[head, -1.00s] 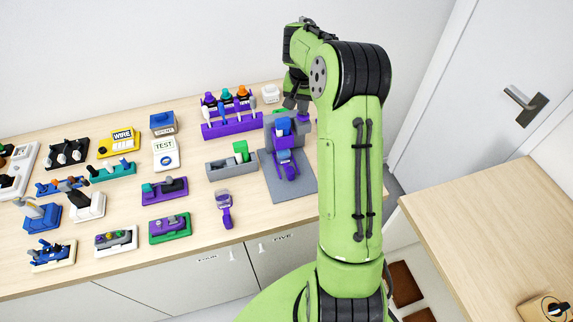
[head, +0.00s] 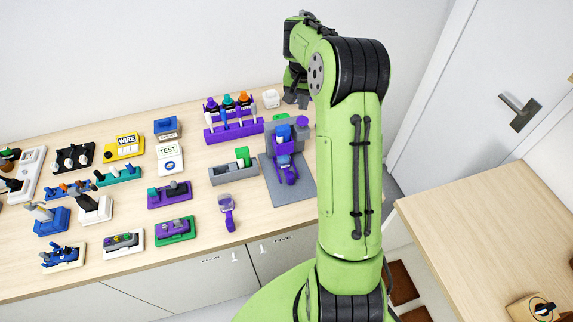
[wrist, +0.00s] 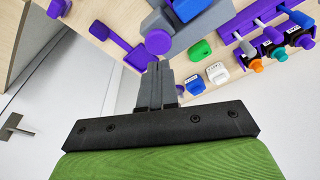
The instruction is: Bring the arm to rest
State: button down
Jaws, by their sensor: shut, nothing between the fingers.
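My green arm rises in the head view and bends over the bench (head: 110,262). My gripper (head: 297,100) is at the back right of the bench, partly hidden by my forearm. In the wrist view my gripper (wrist: 159,68) has its two grey fingers together with nothing between them. The fingertips are just beside a round purple knob (wrist: 158,42) in the picture, but I cannot tell the gap.
A grey stand (head: 292,185) with a purple and blue device is below my gripper. Other fixtures fill the left. A door (head: 470,85) and second table (head: 480,235) are at right.

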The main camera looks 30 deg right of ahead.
notch_tip(320, 180, up, 2)
jog(key=shift+p, duration=0.55)
jog(key=shift+f, duration=0.1)
jog(key=s+a+r+n+t+b, duration=0.2)
jog(key=s+a+r+n, duration=0.3)
jog(key=s+a+r, duration=0.65)
jog(key=s+a+f+n+t+b, duration=0.1)
jog(key=s+a+f+n, duration=0.1)
jog(key=s+a, duration=0.3)
jog(key=s+a+f+n+t+y+b, duration=0.1)
jog(key=s+a, duration=0.5)
jog(key=s, duration=0.6)
jog(key=shift+f+n+y, duration=0.3)
jog(key=shift+f+n, duration=0.2)
jog(key=shift+f, duration=0.3)
